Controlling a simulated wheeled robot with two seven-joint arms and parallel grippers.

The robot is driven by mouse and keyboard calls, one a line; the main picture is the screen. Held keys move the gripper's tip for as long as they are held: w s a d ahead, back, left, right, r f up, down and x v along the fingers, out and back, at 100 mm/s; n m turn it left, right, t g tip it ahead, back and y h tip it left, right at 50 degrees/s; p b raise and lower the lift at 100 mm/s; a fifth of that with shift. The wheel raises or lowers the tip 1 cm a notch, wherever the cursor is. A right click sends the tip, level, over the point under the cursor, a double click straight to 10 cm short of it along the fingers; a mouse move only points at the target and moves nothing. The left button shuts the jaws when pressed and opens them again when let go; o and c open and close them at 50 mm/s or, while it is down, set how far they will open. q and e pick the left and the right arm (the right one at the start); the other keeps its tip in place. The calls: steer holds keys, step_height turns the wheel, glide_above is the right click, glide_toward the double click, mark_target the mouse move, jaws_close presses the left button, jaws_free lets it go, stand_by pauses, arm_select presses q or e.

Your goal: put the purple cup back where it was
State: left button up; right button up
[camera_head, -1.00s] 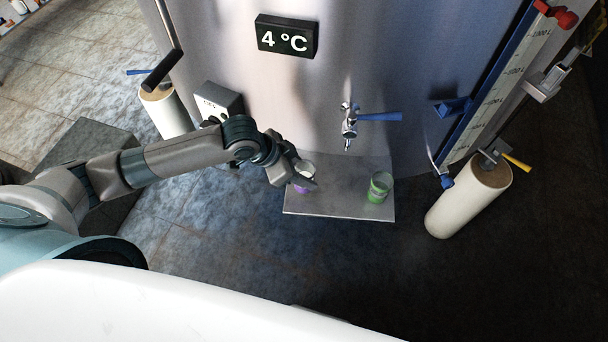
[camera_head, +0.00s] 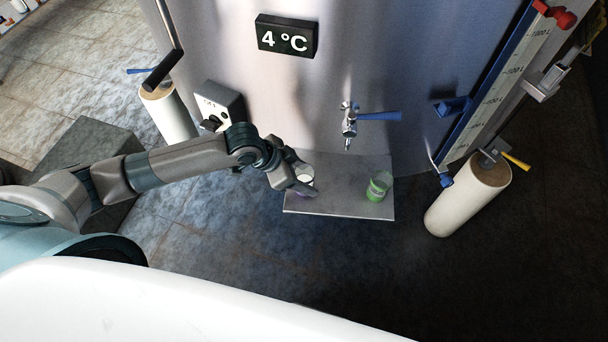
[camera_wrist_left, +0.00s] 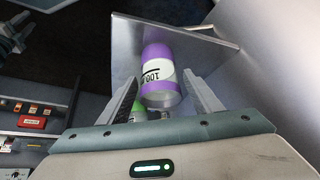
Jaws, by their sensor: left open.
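The purple cup (camera_wrist_left: 158,60) has a white label and stands between the spread fingers of my left gripper (camera_wrist_left: 161,98) in the left wrist view. In the head view the cup (camera_head: 305,174) is on the left part of the metal shelf (camera_head: 338,207), mostly hidden by the gripper (camera_head: 304,184). The left gripper is open, with a finger on each side of the cup; I cannot tell if either touches it. A green cup (camera_head: 379,187) stands on the right part of the shelf.
A tap (camera_head: 349,121) with a blue handle is on the tank wall above the shelf. A grey switch box (camera_head: 221,103) is left of the shelf, close to my left arm. A white cylinder (camera_head: 467,197) stands to the right. The shelf between the cups is clear.

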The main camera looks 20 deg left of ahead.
arm_select(q)
steer(key=shift+r, duration=0.1)
steer(key=shift+s+a+r, duration=0.15)
steer(key=shift+a+r, duration=0.1)
steer(key=shift+r, duration=0.15)
steer(key=b+v, duration=0.2)
steer(key=v, duration=0.9)
steer(key=shift+s, duration=0.1)
